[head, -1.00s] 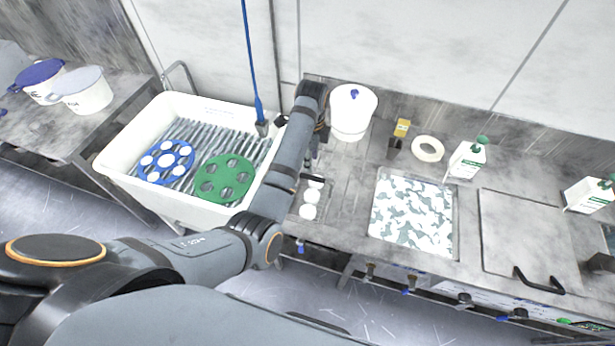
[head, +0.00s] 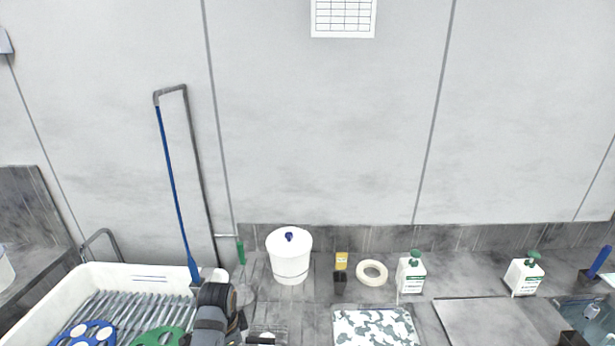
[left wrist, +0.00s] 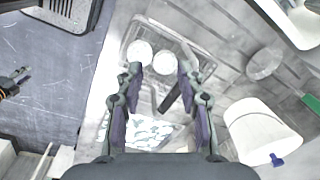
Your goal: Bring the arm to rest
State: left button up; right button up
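My left arm (head: 214,318) shows at the bottom of the head view, between the white tub and the counter; its fingers are hidden there. In the left wrist view my left gripper (left wrist: 162,92) is open and empty, fingers apart, above the steel counter. Beyond its fingertips, two white round discs (left wrist: 139,52) lie in a clear tray (left wrist: 190,28). A dark bar lies beside them, seen between the fingers. My right gripper is in neither view.
A white lidded bucket (head: 289,262) stands on the counter, and a tape roll (head: 371,272) lies right of it. White bottles (head: 411,277) stand farther right. The white tub (head: 105,275) at left holds blue and green discs. A blue pole (head: 173,190) leans there.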

pick_arm(q)
jog(key=s+a+r+n+t, duration=0.1)
jog(key=s+a+n, duration=0.1)
jog(key=s+n, duration=0.5)
jog(key=s+a+n+t, duration=0.2)
jog(key=s+a+n, duration=0.15)
jog(key=s, duration=0.75)
jog(key=s+a+f+g+b, duration=0.15)
jog(key=f+b, duration=0.25)
jog(key=f, duration=1.3)
jog(key=s+f+b, duration=0.2)
jog(key=f+b, duration=0.2)
jog(key=f, duration=1.3)
jog(key=s+a+f+n+g+b, duration=0.1)
jog(key=s+f+b, duration=0.4)
jog(key=s+f, duration=1.3)
notch_tip(320, 180, down, 3)
jog(key=shift+a+f+y, duration=0.1)
jog(key=shift+a+y, duration=0.1)
jog(key=shift+y, duration=0.1)
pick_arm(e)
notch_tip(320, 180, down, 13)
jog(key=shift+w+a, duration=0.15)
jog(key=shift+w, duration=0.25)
